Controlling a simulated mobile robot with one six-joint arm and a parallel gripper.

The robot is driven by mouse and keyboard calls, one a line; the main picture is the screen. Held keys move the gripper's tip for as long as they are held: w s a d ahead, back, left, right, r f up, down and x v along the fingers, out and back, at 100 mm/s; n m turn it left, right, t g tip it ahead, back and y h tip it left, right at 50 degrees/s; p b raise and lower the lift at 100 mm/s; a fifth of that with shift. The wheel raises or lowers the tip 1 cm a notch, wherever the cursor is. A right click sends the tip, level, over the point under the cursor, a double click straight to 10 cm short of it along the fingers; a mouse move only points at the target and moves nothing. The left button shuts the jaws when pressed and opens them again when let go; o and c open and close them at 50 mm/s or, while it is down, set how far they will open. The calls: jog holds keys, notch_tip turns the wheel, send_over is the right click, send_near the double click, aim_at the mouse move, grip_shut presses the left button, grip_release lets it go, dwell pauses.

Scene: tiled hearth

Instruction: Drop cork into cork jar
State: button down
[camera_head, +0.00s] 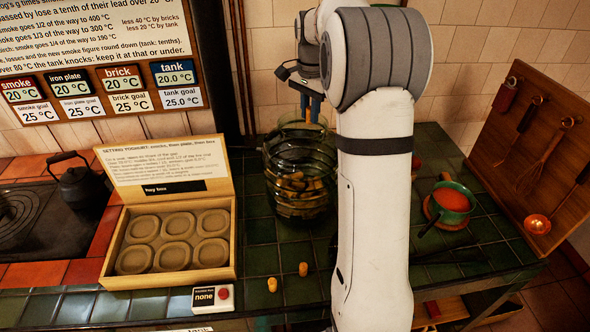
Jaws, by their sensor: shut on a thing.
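The cork jar (299,205) is a wide green-tinted ribbed glass jar standing on the green tiled counter, with several corks (297,184) heaped inside. My gripper (310,114) points down at the jar's mouth, its blue fingers close together. Two loose corks lie on the tiles in front of the jar, one on the left (272,285) and one on the right (303,269).
A wooden box (228,272) with an open lid and several round pots stands left of the jar. A small none-labelled button box (212,297) sits before it. A black kettle (80,186) is far left. A green pot (452,201) stands right, behind my arm's line.

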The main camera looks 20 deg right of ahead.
jog(key=shift+s+f+b, duration=0.1)
jog(key=shift+f+b, duration=0.2)
jog(key=shift+f, duration=0.4)
jog(key=c, duration=1.2)
grip_release()
jog(key=shift+r+b, duration=0.35)
jog(key=shift+r, duration=3.6)
